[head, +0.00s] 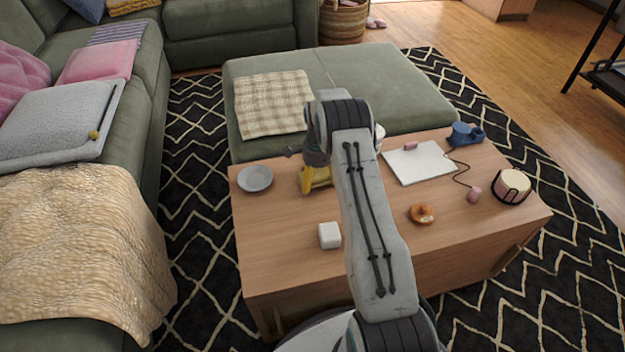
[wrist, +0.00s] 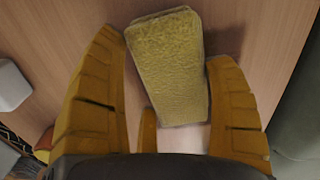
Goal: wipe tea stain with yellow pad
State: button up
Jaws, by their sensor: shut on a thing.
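The yellow pad (wrist: 165,68) is a fuzzy, oblong block. My gripper is shut on the pad. I cannot tell whether the pad touches the tabletop. No tea stain can be made out in either view.
A grey dish (head: 255,178) is left of my gripper, and a white cube (head: 329,235) is nearer the front. An orange-brown round object (head: 422,214), white sheet (head: 419,162), blue mug (head: 462,133) and candle holder (head: 512,186) are to the right. A green ottoman (head: 400,90) stands behind.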

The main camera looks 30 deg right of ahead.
jog(key=shift+s+d+f, duration=0.1)
jog(key=shift+s+d, duration=0.15)
jog(key=shift+d, duration=0.8)
jog(key=shift+s+d+f, duration=0.1)
jog(key=shift+s+d, duration=0.15)
jog(key=shift+d, duration=0.8)
jog(key=shift+s+d+r+b, duration=0.1)
jog(key=shift+s+d, duration=0.1)
jog(key=shift+d, duration=0.85)
jog(key=shift+s+d+b, duration=0.15)
jog(key=shift+s+d, duration=0.05)
jog(key=shift+d, duration=0.8)
jog(key=shift+s+d+r+b, duration=0.1)
jog(key=shift+s+d, duration=0.1)
jog(key=shift+d, duration=0.85)
jog(key=shift+w+d, duration=0.15)
jog(key=shift+d, duration=0.05)
jog(key=shift+w+d+f+b, duration=0.15)
jog(key=shift+w+b, duration=0.15)
jog(key=shift+w, duration=0.3)
jog(key=shift+w+a, duration=0.25)
jog(key=shift+a, duration=0.7)
jog(key=shift+w+a, duration=0.2)
jog(key=shift+a, duration=0.7)
jog(key=shift+a, duration=0.1)
jog(key=shift+w+a, duration=0.15)
jog(key=shift+a, duration=0.75)
jog(key=shift+w+a, duration=0.15)
jog(key=shift+a, duration=0.7)
jog(key=shift+a, duration=0.1)
